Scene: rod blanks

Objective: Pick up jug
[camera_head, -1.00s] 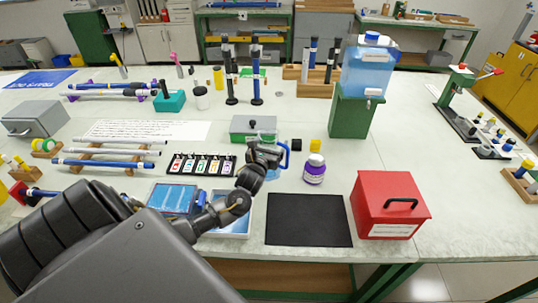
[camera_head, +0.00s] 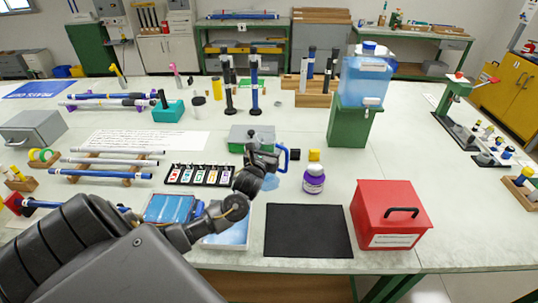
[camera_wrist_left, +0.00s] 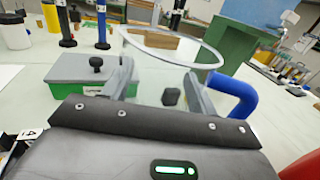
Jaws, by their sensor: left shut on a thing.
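The clear jug with a blue handle (camera_head: 283,158) is at the middle of the table in the head view, mostly hidden behind my left gripper (camera_head: 262,160). In the left wrist view the jug's round clear rim (camera_wrist_left: 218,58) shows ahead, with its thick blue handle (camera_wrist_left: 236,98) at the right. My left gripper (camera_wrist_left: 155,85) is shut on the jug, its fingers at the jug's wall. The jug looks upright. I cannot tell whether its base is clear of the table. My right gripper is not in view.
A black mat (camera_head: 308,232) and a red box (camera_head: 390,218) lie in front and to the right. A labelled rack (camera_head: 200,174) is to the left.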

